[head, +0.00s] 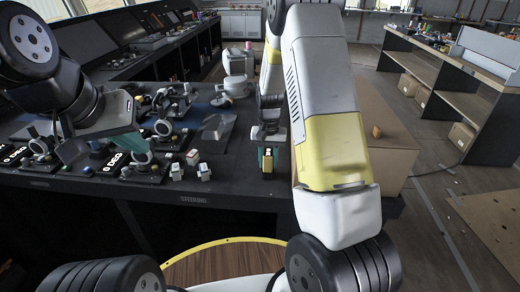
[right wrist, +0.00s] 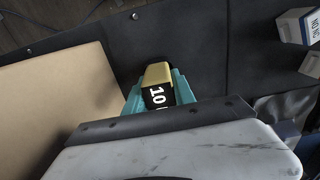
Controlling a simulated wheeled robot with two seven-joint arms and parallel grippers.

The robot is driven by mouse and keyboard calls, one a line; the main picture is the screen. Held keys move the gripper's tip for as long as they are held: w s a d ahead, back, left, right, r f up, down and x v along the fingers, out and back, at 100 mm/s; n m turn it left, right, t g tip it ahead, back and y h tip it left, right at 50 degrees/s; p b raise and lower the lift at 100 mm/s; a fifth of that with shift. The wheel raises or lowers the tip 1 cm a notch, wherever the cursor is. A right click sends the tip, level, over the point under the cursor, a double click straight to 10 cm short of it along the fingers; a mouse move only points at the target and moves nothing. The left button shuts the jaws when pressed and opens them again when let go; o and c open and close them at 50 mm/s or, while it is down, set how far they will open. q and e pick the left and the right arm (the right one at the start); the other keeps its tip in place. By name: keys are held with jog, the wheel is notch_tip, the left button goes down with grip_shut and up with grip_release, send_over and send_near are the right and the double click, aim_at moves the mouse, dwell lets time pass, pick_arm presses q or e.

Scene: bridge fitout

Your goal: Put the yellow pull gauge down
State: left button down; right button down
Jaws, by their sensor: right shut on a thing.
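The yellow pull gauge (right wrist: 157,74) has a gold body and a black face marked "10". It sits between the teal fingers of my right gripper (right wrist: 160,92), which is shut on it. In the head view the gauge (head: 267,164) shows small and upright in my right gripper (head: 268,155), at the right end of the dark console's front edge. Whether its base touches the console is hidden.
The dark console (head: 228,188) carries several dial instruments at left and small pale blocks (head: 203,171) near its front edge. A cardboard box (head: 385,130) stands right of it; its brown top (right wrist: 55,95) shows in the right wrist view. Bare console surface lies between blocks and gauge.

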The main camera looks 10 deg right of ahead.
jog(key=c, duration=1)
grip_release()
jog(key=shift+f, duration=0.1)
jog(key=shift+c, duration=0.2)
notch_tip(320, 180, up, 12)
jog(key=s+a+r+n+t+y, duration=0.1)
jog(key=s+r+n+t+y, duration=0.15)
jog(key=s+r, duration=1)
jog(key=s+a+r+n+t, duration=0.1)
jog(key=s+r+t, duration=0.2)
jog(key=s, duration=0.8)
jog(key=shift+s+r+t, duration=0.35)
jog(key=shift+r, duration=0.1)
jog(key=shift+a, duration=0.1)
